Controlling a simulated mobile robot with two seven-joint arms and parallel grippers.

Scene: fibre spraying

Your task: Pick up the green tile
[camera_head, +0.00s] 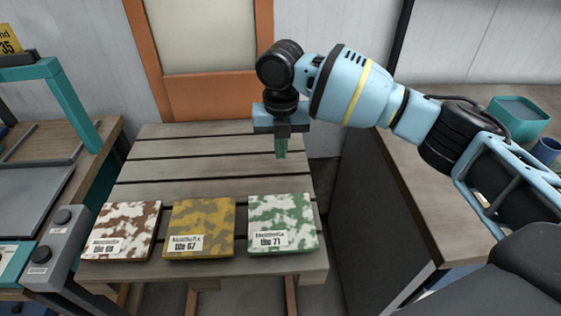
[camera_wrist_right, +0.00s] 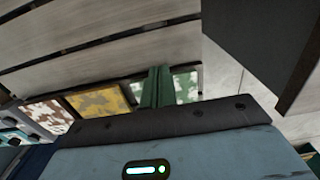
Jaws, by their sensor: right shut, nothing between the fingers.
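The green and white mottled tile (camera_head: 283,213), labelled 71, lies flat at the right end of a row on the slatted wooden table (camera_head: 222,189). In the right wrist view the green tile (camera_wrist_right: 186,85) shows partly behind the fingers. My right gripper (camera_head: 282,150) points down above the table, behind the green tile and apart from it. Its green fingers (camera_wrist_right: 156,88) are together with nothing between them. My left gripper is in neither view.
A yellow-brown tile (camera_head: 201,217) and a red-brown and white tile (camera_head: 127,218) lie left of the green one. A dark-sided counter (camera_head: 433,190) stands close on the right, with a teal bin (camera_head: 518,116). A workbench with a grey control box (camera_head: 52,250) stands on the left. The table's rear slats are clear.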

